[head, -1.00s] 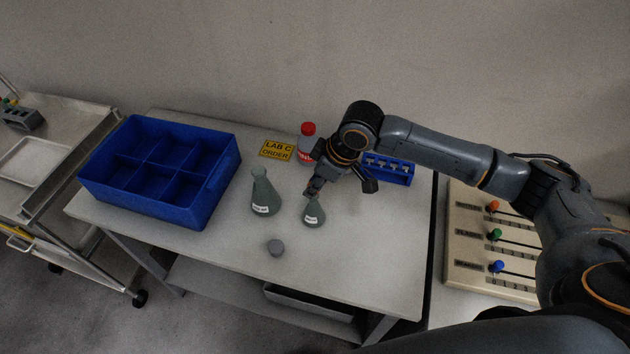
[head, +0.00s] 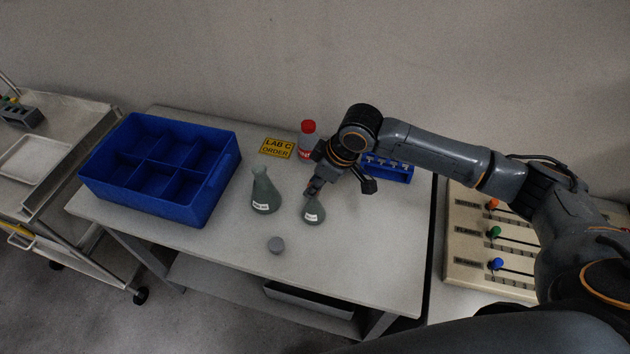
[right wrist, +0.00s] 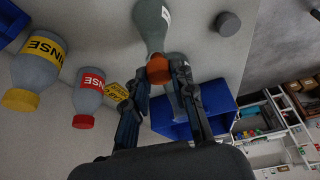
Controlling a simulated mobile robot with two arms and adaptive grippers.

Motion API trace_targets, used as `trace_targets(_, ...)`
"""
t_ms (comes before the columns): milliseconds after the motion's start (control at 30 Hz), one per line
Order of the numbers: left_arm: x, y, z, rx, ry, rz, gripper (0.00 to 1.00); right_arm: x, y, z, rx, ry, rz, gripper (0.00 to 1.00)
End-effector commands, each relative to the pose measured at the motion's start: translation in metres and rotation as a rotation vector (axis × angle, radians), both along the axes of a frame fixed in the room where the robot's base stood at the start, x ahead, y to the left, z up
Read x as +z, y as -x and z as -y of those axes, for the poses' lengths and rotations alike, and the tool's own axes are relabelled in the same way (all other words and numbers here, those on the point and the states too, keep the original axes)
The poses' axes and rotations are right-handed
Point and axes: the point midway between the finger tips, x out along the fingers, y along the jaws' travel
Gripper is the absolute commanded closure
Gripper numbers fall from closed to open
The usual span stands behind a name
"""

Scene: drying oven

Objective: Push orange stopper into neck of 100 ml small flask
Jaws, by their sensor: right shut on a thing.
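The small flask (head: 313,212), grey-green with a white label, stands on the table to the right of a larger flask (head: 263,190). My right gripper (head: 313,189) is at the top of the small flask. In the right wrist view, its fingers (right wrist: 161,72) are shut on the orange stopper (right wrist: 158,69), which is at the neck of the small flask (right wrist: 152,25). How deep the stopper sits in the neck cannot be told. The larger flask is partly hidden behind the fingers there. My left gripper is not in view.
A grey stopper (head: 276,245) lies near the table's front. A blue compartment crate (head: 213,190) stands at left. A red-capped bottle (head: 308,143), a yellow LAB C sign (head: 277,148) and a blue rack (head: 400,175) are at the back. A yellow-capped bottle (right wrist: 38,62) shows in the wrist view.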

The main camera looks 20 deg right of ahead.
Motion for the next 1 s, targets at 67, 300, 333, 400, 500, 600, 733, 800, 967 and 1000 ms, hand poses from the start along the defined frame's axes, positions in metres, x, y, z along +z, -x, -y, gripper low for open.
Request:
trace_targets(67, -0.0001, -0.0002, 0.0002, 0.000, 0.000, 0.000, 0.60, 0.0000, 0.0000, 0.0000, 0.000, 0.000, 0.000, 0.87)
trace_targets(300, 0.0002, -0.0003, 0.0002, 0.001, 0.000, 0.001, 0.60, 0.0000, -0.0001, 0.0001, 0.000, 0.000, 0.000, 0.87)
trace_targets(333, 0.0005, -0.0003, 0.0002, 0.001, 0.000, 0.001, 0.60, 0.0000, 0.0000, 0.0001, 0.000, 0.000, 0.000, 0.87)
trace_targets(400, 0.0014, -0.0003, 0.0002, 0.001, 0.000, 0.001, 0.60, -0.0004, 0.0000, 0.0000, 0.000, 0.000, 0.000, 0.87)
trace_targets(500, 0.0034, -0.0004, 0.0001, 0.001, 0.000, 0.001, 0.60, -0.0017, 0.0001, 0.0000, 0.000, 0.000, -0.001, 0.87)
trace_targets(600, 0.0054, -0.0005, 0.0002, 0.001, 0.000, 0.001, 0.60, -0.0035, 0.0000, 0.0001, 0.000, 0.001, -0.001, 0.87)
trace_targets(733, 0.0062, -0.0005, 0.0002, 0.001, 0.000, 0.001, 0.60, -0.0056, -0.0001, 0.0003, 0.000, 0.000, 0.000, 0.87)
trace_targets(800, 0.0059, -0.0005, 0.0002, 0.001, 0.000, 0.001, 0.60, -0.0060, -0.0002, 0.0003, 0.000, 0.001, 0.001, 0.87)
trace_targets(967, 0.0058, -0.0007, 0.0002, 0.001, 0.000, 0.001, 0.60, -0.0060, -0.0002, 0.0003, 0.000, 0.000, 0.000, 0.87)
trace_targets(1000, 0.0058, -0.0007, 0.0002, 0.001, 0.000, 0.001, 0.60, -0.0060, -0.0002, 0.0003, 0.000, 0.000, 0.000, 0.87)
